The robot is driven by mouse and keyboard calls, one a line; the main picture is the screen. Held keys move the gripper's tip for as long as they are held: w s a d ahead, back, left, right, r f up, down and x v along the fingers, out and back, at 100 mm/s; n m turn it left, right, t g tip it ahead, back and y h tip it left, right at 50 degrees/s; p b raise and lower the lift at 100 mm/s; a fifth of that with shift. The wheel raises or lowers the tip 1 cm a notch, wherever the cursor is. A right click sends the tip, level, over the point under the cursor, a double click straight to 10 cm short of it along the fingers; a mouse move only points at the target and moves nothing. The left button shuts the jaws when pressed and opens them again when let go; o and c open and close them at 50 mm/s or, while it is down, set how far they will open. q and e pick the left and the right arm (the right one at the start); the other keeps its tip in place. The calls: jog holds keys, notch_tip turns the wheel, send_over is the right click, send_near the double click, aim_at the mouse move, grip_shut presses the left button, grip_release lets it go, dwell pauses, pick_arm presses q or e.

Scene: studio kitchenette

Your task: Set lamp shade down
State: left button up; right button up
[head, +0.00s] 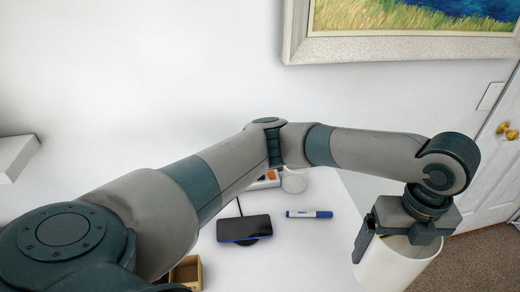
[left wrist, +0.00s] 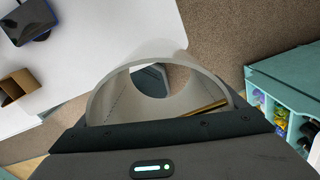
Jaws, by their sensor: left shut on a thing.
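The lamp shade (head: 392,270) is a white open cylinder at the lower right of the head view. My left gripper (head: 405,233) is above it and shut on its upper part. In the left wrist view I look through the shade (left wrist: 140,50), which is open at both ends, with carpet showing through it. The shade is held near the white table's edge, and in the wrist view it overlaps both table and carpet. Its lower end is cut off in the head view, so I cannot tell whether it touches anything. My right gripper is not in view.
On the white table (head: 310,250) are a phone on a stand (head: 244,228), a blue marker (head: 309,214), a clear round container (head: 294,182) and a small brown box (head: 187,271). A teal shelf unit (left wrist: 290,85) with items stands on the right. A door (head: 495,150) is at right.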

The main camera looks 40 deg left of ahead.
pick_arm(q)
jog(key=shift+s+d+m, duration=0.1)
jog(key=shift+d+m, duration=0.1)
jog(key=shift+m, duration=0.2)
jog(key=w+a+f+p, duration=0.3)
jog(key=a+f, duration=0.4)
jog(key=a, duration=0.4)
jog(key=shift+w, duration=0.25)
jog(key=shift+a, duration=0.1)
jog(key=shift+f+p, duration=1)
jog(key=shift+f, duration=1)
jog(key=shift+f, duration=0.15)
